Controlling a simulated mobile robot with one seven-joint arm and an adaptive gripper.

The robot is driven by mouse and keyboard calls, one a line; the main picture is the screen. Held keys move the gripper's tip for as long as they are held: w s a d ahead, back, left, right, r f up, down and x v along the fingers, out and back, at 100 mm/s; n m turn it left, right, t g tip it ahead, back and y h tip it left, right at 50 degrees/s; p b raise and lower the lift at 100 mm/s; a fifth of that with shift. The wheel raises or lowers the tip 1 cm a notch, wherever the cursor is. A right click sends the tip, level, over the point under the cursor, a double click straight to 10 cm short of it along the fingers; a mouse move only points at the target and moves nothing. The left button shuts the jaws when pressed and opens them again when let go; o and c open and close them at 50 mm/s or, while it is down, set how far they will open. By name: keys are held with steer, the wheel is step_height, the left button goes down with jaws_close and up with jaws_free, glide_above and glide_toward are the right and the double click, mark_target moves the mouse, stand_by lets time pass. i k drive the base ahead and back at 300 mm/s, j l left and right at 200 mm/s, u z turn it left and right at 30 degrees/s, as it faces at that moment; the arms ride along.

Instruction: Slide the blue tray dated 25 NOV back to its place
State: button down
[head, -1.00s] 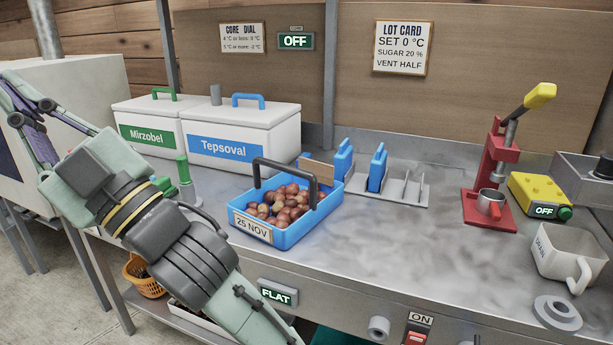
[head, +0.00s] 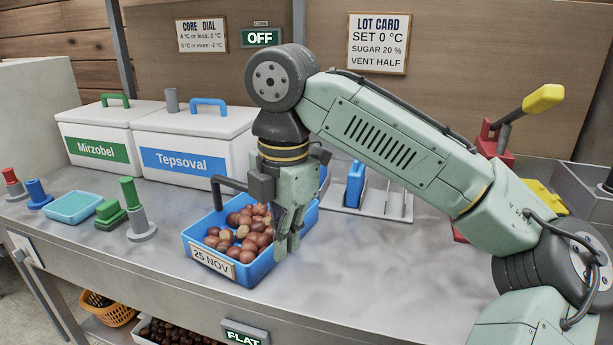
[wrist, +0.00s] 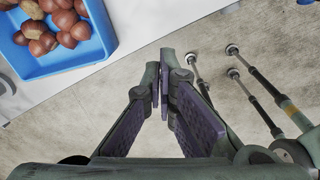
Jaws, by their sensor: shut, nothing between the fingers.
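The blue tray dated 25 NOV (head: 262,268) sits on the steel bench, full of brown chestnuts (head: 240,232), its date label facing the front. Its dark handle (head: 228,183) shows at the left; the rest is hidden behind my arm. My gripper (head: 288,246) points down and overlaps the tray's right side in the head view. In the wrist view the tray (wrist: 88,45) is at the upper left, apart from my gripper (wrist: 163,88). The fingers are shut and empty, with floor seen beyond them.
A rack (head: 375,205) with a blue upright piece (head: 355,184) stands behind my arm, partly hidden. White bins marked Mirzobel (head: 92,125) and Tepsoval (head: 190,135) stand behind the tray. Stamps and a teal pad (head: 73,207) lie at left. The bench front right of the tray looks clear.

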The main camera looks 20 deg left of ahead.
mark_target(235, 240)
steer(key=i+j, duration=0.25)
steer(key=i, duration=0.25)
steer(key=i+j, duration=0.25)
steer(key=i, duration=0.3)
